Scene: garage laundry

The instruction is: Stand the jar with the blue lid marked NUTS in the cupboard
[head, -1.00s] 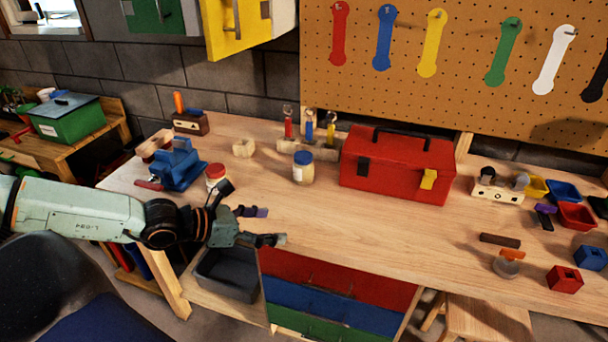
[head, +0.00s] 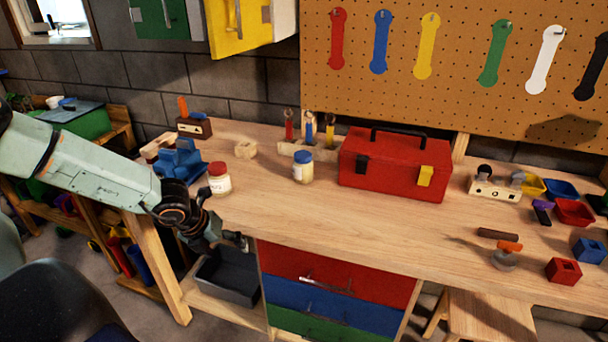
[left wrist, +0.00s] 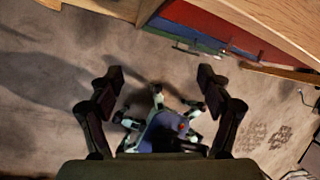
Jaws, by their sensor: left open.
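The jar with the blue lid (head: 303,168) stands upright on the workbench, left of the red toolbox; its label is too small to read. A similar jar with a red lid (head: 219,180) stands to its left, nearer the front edge. Two wall cupboards, one green (head: 158,18) and one yellow (head: 222,28), hang at the top left, cut off by the picture edge. My left gripper (head: 228,243) is open and empty by the bench's front edge, in front of and below both jars. In the left wrist view its open fingers (left wrist: 161,76) point at the floor. My right gripper is not in view.
The red toolbox (head: 395,168) stands right of the blue-lidded jar; a tool rack (head: 310,150) is behind it. A blue vise (head: 180,165) is at the left end. Coloured drawers (head: 335,285) and a grey bin (head: 232,280) are below. The bench's front middle is clear.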

